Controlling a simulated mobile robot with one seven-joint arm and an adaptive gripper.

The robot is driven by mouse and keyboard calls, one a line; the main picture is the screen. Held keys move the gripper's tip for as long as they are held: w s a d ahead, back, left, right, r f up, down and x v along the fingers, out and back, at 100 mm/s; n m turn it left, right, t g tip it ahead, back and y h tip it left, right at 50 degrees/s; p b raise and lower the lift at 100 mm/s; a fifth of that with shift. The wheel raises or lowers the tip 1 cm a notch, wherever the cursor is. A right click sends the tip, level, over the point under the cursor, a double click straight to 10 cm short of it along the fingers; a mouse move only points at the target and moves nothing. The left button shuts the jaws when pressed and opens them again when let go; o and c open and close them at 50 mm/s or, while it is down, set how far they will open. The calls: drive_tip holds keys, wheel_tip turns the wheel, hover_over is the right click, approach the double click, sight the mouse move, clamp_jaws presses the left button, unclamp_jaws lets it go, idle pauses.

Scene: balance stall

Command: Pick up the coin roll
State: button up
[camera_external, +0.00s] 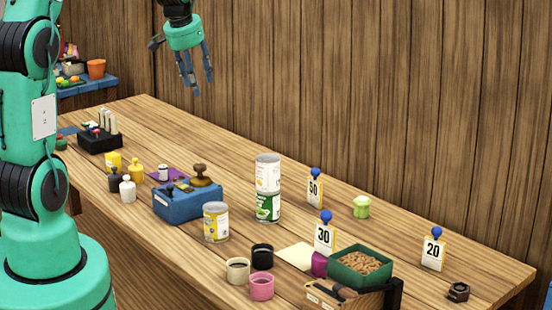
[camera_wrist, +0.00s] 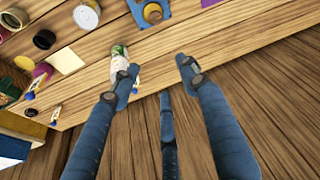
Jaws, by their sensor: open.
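I cannot make out for certain which thing is the coin roll. Several pale grey upright cylinders (camera_external: 108,121) stand in a black holder (camera_external: 97,144) at the far left of the table in the external view, and they may be coin rolls. My gripper (camera_external: 196,90) hangs above the back of the table, to the right of the holder and well clear of everything. Its blue fingers are spread and empty. In the wrist view my gripper (camera_wrist: 158,77) is open, with nothing between the fingers. The holder does not clearly show there.
A blue scale box (camera_external: 187,204), two stacked cans (camera_external: 267,188), a yellow can (camera_external: 216,223) and small weights (camera_external: 128,190) stand mid-table. Number cards (camera_external: 324,238), cups (camera_external: 262,288) and a green tray (camera_external: 345,279) are nearer. The wooden wall (camera_external: 400,110) is behind.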

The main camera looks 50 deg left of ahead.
drive_tip(key=w+a+f+n, duration=0.1)
drive_tip(key=w+a+f, duration=0.1)
drive_tip(key=a+f, duration=1.05)
drive_tip(key=n+g, duration=0.1)
drive_tip(key=n, duration=0.1)
approach(163, 166)
wheel_tip(163, 166, up, 3)
drive_tip(key=shift+s+d+p, duration=0.35)
drive_tip(key=shift+d, duration=0.2)
drive_tip(key=shift+f, duration=0.1)
drive_tip(key=shift+b+x, duration=0.4)
drive_tip(key=shift+x, duration=3.85)
drive_tip(key=shift+a, duration=0.15)
drive_tip(key=shift+f, duration=0.1)
drive_tip(key=shift+b+x, duration=0.35)
drive_tip(key=shift+x, duration=2.1)
drive_tip(key=shift+s+a, duration=0.1)
drive_tip(key=shift+a, duration=0.1)
